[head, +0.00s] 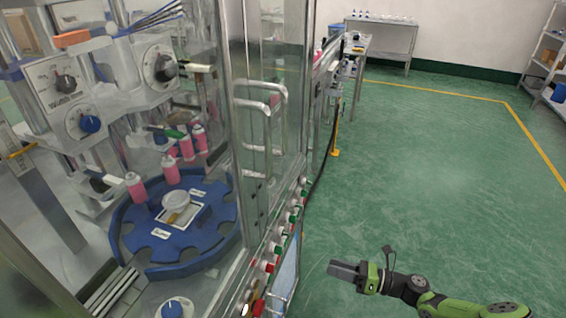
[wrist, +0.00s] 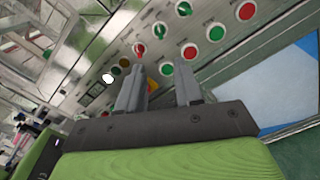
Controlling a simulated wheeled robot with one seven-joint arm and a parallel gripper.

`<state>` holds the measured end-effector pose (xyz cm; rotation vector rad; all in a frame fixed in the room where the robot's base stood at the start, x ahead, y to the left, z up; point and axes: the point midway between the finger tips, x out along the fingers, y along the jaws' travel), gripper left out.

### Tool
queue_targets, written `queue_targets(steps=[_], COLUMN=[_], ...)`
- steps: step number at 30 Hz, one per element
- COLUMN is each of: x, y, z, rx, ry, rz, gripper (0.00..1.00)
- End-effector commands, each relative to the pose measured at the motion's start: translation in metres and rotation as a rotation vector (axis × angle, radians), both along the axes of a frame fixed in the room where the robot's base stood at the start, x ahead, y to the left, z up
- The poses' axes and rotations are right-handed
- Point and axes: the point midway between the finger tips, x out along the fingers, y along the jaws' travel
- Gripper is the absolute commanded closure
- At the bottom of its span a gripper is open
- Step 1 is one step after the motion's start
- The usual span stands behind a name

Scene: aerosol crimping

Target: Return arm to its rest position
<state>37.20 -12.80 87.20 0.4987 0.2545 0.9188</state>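My arm reaches in from the bottom right of the head view, over the green floor. My gripper (head: 338,269) is right of the machine's button panel (head: 273,255) and apart from it. In the wrist view my gripper (wrist: 160,75) shows two grey fingers with a clear gap between them. It is open and nothing is held. Beyond the fingers is the panel with red, green, yellow and white buttons (wrist: 189,52). No contact with the panel is visible.
The crimping machine fills the left, with glass doors and metal handles (head: 268,108). Inside are a blue turntable (head: 215,215) and several pink cans (head: 171,170). A screen (head: 285,275) is below the buttons. Open green floor (head: 430,180) lies to the right. Shelves (head: 548,55) stand at the back right.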

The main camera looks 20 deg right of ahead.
Motion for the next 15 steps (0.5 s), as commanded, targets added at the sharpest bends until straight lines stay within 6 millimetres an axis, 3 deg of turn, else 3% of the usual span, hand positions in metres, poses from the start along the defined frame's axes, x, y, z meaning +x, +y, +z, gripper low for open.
queue_targets(steps=[5, 11, 15], x=[-0.002, -0.02, -0.035], y=[0.017, 0.054, 0.07], z=[0.009, 0.039, 0.074], rx=[-0.163, -0.65, -0.961], ry=[-0.022, -0.159, -0.31], rz=[0.13, 0.546, 0.831], gripper=[0.65, 0.65, 0.65])
